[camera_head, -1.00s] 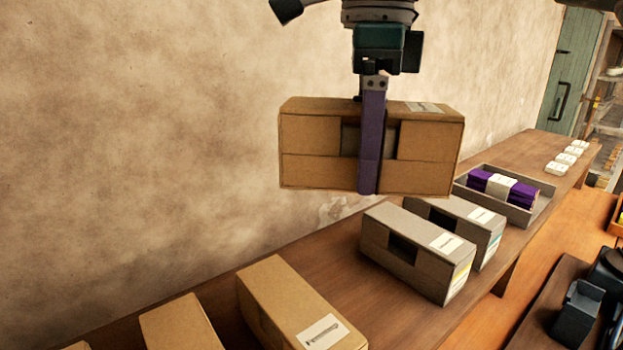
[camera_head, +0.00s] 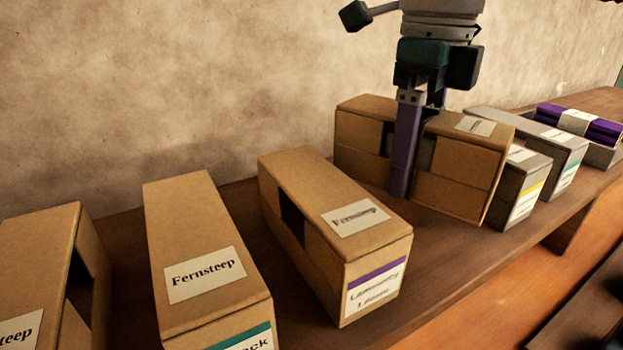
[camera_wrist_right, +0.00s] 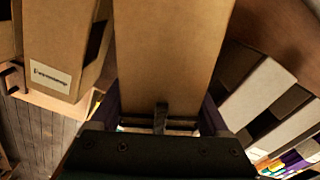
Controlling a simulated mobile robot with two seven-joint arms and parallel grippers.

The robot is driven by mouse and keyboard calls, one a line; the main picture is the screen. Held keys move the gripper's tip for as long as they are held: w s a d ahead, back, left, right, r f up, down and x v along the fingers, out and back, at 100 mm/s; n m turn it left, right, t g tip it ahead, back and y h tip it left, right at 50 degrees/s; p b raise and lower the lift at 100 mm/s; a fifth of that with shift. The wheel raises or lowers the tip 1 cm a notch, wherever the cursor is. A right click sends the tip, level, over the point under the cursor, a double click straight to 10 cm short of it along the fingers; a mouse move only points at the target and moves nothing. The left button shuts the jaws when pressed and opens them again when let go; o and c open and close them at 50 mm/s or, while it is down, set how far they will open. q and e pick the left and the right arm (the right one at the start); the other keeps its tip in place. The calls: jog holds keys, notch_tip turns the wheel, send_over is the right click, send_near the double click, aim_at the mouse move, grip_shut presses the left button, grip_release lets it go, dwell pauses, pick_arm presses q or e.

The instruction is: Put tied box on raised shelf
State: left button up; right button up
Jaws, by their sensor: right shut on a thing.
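My right gripper (camera_head: 405,150) is shut on a brown cardboard box (camera_head: 462,160) with a white label on top. One purple finger runs down the box's near side, over its dark opening. In the head view the box is low at the shelf (camera_head: 240,195), between a labelled brown box and grey boxes; I cannot tell whether it touches the shelf. In the right wrist view the held box (camera_wrist_right: 170,50) fills the middle, between the two fingers. No tie shows clearly on it. My left gripper is not in view.
Brown boxes marked Fernsteep (camera_head: 335,225) stand left of the held box, the nearest one close by. Grey boxes (camera_head: 525,180) stand close on its right. Beyond them is a tray with a purple bundle (camera_head: 580,122). A plain wall rises behind the shelf.

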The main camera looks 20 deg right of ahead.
notch_tip(320, 180, down, 5)
jog(key=b, duration=0.3)
jog(key=shift+r, duration=0.15)
jog(key=shift+f, duration=0.2)
jog(key=o, duration=1.3)
jog(key=shift+r, duration=0.1)
